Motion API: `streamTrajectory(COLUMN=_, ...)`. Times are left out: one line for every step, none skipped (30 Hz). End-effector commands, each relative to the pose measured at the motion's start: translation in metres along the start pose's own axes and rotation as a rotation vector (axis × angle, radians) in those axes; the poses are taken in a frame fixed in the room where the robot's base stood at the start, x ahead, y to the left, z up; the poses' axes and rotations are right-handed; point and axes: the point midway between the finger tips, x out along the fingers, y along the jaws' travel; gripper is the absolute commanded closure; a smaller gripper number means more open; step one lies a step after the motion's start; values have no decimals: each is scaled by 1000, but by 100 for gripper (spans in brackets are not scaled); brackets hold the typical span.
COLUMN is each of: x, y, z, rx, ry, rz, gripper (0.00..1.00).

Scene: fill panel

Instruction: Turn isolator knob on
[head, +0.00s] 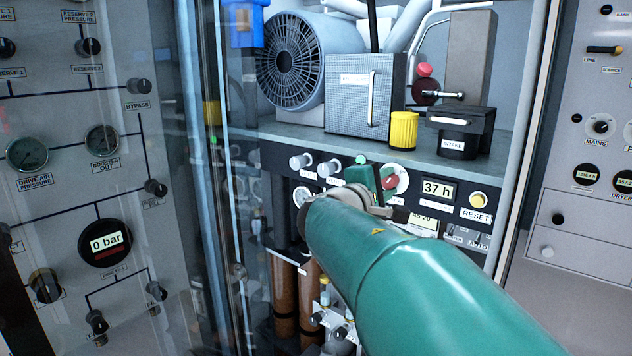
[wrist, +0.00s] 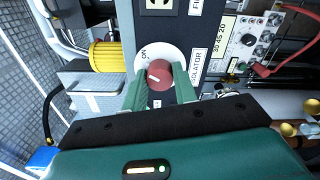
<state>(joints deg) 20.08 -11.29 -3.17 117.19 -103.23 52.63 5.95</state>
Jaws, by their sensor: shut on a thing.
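The isolator knob (wrist: 159,72) is red with a white mark, on a round white dial (wrist: 173,52) with an "ON" label at its upper left in the wrist view. The mark lies on the knob's left side, below the "ON" label there. My gripper (wrist: 160,84) has its two green fingers on either side of the knob and is shut on it. In the head view the red knob (head: 389,182) shows only partly, and my gripper (head: 375,178) hides some of the white dial.
Right of the knob are a "37 h" display (head: 437,190) and a yellow reset button (head: 478,199). Above is a shelf with a yellow cap (head: 404,130) and a grey box (head: 360,95). A glass door (head: 185,200) stands open on the left.

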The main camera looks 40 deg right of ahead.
Motion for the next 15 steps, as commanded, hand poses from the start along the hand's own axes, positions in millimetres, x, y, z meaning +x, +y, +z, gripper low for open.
streamTrajectory(x=0, y=0, z=0, rx=36, ry=0, rz=-1, gripper=95)
streamTrajectory(x=0, y=0, z=0, rx=58, ry=0, rz=-1, gripper=95)
streamTrajectory(x=0, y=0, z=0, rx=85, ry=0, rz=-1, gripper=95)
streamTrajectory(x=-1, y=0, z=0, rx=106, ry=0, rz=-1, gripper=95)
streamTrajectory(x=-1, y=0, z=0, rx=123, ry=0, rz=-1, gripper=95)
streamTrajectory(x=-1, y=0, z=0, rx=146, ry=0, rz=-1, gripper=95)
streamTrajectory(x=-1, y=0, z=0, rx=162, ry=0, rz=-1, gripper=95)
streamTrajectory(x=-1, y=0, z=0, rx=176, ry=1, rz=-1, gripper=95)
streamTrajectory(x=-1, y=0, z=0, rx=194, ry=1, rz=-1, gripper=95)
streamTrajectory(x=-1, y=0, z=0, rx=204, ry=1, rz=-1, gripper=95)
streamTrajectory(x=-1, y=0, z=0, rx=215, ry=1, rz=-1, gripper=95)
streamTrajectory(x=-1, y=0, z=-1, rx=227, ry=1, rz=-1, gripper=95)
streamTrajectory(x=-1, y=0, z=-1, rx=234, ry=1, rz=-1, gripper=95)
streamTrajectory(x=-1, y=0, z=-1, rx=241, ry=1, rz=-1, gripper=95)
streamTrajectory(x=-1, y=0, z=-1, rx=249, ry=1, rz=-1, gripper=95)
